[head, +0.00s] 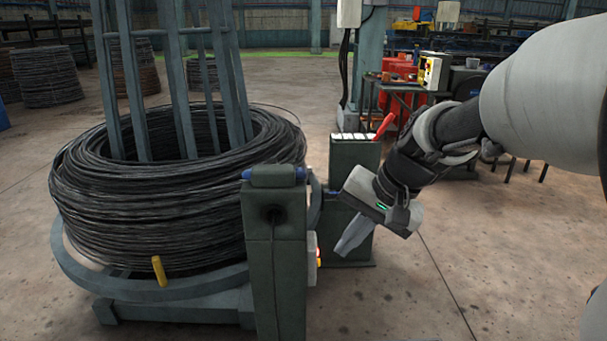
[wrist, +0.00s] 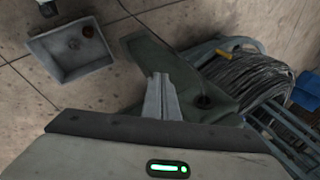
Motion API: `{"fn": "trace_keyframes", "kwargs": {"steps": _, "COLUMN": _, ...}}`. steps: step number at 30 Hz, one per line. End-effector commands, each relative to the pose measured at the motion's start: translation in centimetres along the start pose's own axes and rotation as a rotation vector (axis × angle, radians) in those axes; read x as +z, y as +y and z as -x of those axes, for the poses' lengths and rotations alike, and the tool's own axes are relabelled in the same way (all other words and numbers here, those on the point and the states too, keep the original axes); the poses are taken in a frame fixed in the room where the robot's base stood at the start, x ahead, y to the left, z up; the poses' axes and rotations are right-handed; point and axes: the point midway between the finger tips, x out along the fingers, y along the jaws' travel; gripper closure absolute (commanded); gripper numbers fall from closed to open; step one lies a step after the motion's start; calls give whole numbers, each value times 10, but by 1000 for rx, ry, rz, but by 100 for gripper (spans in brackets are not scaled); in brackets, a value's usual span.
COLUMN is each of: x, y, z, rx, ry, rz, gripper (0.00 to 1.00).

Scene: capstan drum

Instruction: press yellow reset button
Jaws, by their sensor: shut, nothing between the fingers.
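A small grey control box (head: 312,259) sits on the right side of the front green post (head: 274,250). It shows edge-on, with red and orange-yellow lit spots on its right face (head: 318,256); I cannot tell which is the yellow reset button. My gripper (head: 342,250) is shut and empty, pointing down and left, a short way to the right of the box in the picture. In the wrist view the shut fingers (wrist: 160,98) are in front of dark green post parts (wrist: 215,84). No button shows in that view.
A large black wire coil (head: 110,210) sits on the drum stand at the left, with a yellow handle (head: 159,270) in front. A second green post (head: 354,158) stands behind my gripper. A grey tray (wrist: 42,45) shows in the wrist view.

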Motion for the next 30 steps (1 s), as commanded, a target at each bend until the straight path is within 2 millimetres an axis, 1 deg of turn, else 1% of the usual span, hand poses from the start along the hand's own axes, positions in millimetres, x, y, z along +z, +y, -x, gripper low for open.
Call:
{"fn": "trace_keyframes", "kwargs": {"steps": 1, "x": -22, "y": -2, "z": -21, "rx": -41, "ry": -41, "rz": -78, "gripper": 100}}
{"fn": "trace_keyframes", "kwargs": {"steps": 5, "x": -74, "y": -9, "z": -71, "rx": -171, "ry": -121, "rz": -280, "gripper": 100}}
{"fn": "trace_keyframes", "kwargs": {"steps": 6, "x": -91, "y": -8, "z": -87, "rx": -213, "ry": -142, "rz": -345, "gripper": 100}}
{"fn": "trace_keyframes", "kwargs": {"steps": 8, "x": -115, "y": -4, "z": -112, "rx": -278, "ry": -174, "rz": -446, "gripper": 100}}
{"fn": "trace_keyframes", "kwargs": {"steps": 9, "x": -131, "y": 0, "z": -129, "rx": -323, "ry": -192, "rz": -514, "gripper": 100}}
{"fn": "trace_keyframes", "kwargs": {"steps": 11, "x": -155, "y": 9, "z": -156, "rx": -390, "ry": -218, "rz": -620, "gripper": 100}}
{"fn": "trace_keyframes", "kwargs": {"steps": 12, "x": -170, "y": 17, "z": -173, "rx": -437, "ry": -232, "rz": -693, "gripper": 100}}
{"fn": "trace_keyframes", "kwargs": {"steps": 14, "x": -191, "y": 31, "z": -200, "rx": -506, "ry": -252, "rz": -801, "gripper": 100}}
{"fn": "trace_keyframes", "kwargs": {"steps": 15, "x": -204, "y": 42, "z": -216, "rx": -553, "ry": -260, "rz": -871, "gripper": 100}}
{"fn": "trace_keyframes", "kwargs": {"steps": 18, "x": -230, "y": 71, "z": -254, "rx": -659, "ry": -276, "rz": -1033, "gripper": 100}}
{"fn": "trace_keyframes", "kwargs": {"steps": 21, "x": -247, "y": 99, "z": -284, "rx": -744, "ry": -282, "rz": -1165, "gripper": 100}}
{"fn": "trace_keyframes", "kwargs": {"steps": 22, "x": -251, "y": 106, "z": -291, "rx": -764, "ry": -282, "rz": -1196, "gripper": 100}}
{"fn": "trace_keyframes", "kwargs": {"steps": 25, "x": -259, "y": 124, "z": -308, "rx": -815, "ry": -281, "rz": -1273, "gripper": 100}}
{"fn": "trace_keyframes", "kwargs": {"steps": 27, "x": -262, "y": 132, "z": -314, "rx": -836, "ry": -279, "rz": -1303, "gripper": 100}}
{"fn": "trace_keyframes", "kwargs": {"steps": 30, "x": -264, "y": 136, "z": -317, "rx": -847, "ry": -277, "rz": -1320, "gripper": 100}}
